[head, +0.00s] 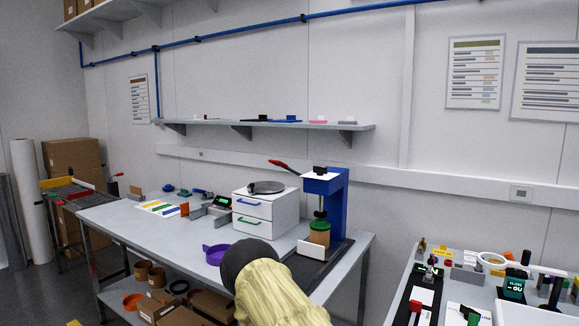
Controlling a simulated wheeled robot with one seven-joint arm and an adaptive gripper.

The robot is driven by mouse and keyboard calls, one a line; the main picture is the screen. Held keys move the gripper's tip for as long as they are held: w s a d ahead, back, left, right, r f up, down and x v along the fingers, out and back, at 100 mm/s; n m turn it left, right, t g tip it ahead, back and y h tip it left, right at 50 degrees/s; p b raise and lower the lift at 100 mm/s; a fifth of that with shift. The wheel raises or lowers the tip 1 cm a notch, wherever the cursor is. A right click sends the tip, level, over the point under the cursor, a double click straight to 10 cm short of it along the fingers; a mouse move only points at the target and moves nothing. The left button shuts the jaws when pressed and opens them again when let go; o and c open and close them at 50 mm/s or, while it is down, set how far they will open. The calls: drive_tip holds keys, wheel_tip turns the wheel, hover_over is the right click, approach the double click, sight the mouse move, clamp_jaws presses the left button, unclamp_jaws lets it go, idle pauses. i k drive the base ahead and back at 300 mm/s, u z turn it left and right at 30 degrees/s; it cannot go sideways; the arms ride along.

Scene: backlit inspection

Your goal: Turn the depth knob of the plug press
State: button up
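The plug press (338,205) is the blue upright stand near the right end of the grey table. A lever with a red grip (278,164) points up and left from its head. A small black knob (320,169) sits on top of the head; I cannot tell for sure that it is the depth knob. Under the head, a spindle comes down over a brown cylinder with a green top (319,233). My arm, in a pale yellow cover with a dark rounded end, rises from the bottom edge in front of the press's dark base. I cannot see my gripper's fingers.
A white two-drawer cabinet (266,216) stands left of the press. A wall shelf (265,124) hangs above. A second bench (455,297) with many small items is at right, across a gap.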

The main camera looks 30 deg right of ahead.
sight(320, 171)
drive_tip(key=z, duration=0.25)
drive_tip(key=i, duration=0.6)
drive_tip(key=z, duration=0.45)
